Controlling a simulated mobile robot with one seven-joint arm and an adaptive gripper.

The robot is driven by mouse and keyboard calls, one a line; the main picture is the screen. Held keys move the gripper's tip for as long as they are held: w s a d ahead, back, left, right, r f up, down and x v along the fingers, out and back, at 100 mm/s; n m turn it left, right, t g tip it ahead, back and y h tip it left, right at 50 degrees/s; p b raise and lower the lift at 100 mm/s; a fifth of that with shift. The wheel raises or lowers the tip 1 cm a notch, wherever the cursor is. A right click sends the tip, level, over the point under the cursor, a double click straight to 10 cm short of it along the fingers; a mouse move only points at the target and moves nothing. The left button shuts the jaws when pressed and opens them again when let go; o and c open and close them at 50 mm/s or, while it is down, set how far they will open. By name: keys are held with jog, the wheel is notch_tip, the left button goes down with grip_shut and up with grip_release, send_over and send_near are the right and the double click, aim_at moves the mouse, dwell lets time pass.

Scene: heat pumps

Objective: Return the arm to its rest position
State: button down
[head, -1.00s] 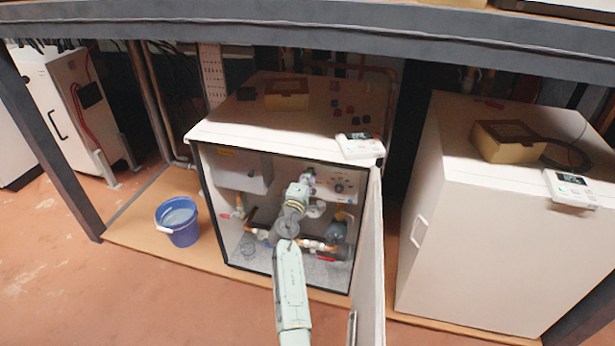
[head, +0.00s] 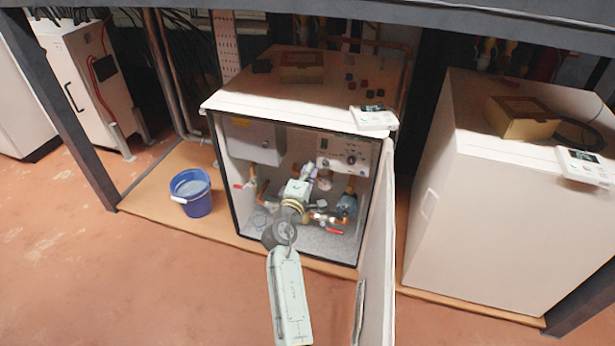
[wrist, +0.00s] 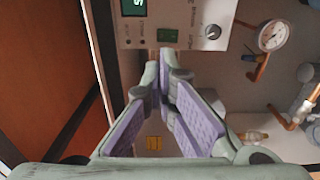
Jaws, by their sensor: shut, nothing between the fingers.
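My gripper (wrist: 163,72) fills the middle of the wrist view, its purple-padded fingers meeting at the tips with nothing between them. In the head view my arm reaches from the bottom centre into the open heat pump cabinet (head: 228,190), and my gripper (head: 309,171) is partly hidden behind my wrist. The control panel (head: 347,154) is at the upper right of the cabinet interior; it also shows ahead of the fingertips in the wrist view (wrist: 190,38). The cabinet door (head: 376,255) stands open to the right of my arm.
Pipes with red-handled valves (head: 335,231) and a gauge (wrist: 272,35) lie inside the cabinet around my arm. A blue bucket (head: 197,204) stands to the left. A second, closed cabinet (head: 480,215) is on the right. The floor in front (head: 160,290) is clear.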

jog(key=shift+s+a, duration=0.2)
jog(key=shift+s, duration=0.45)
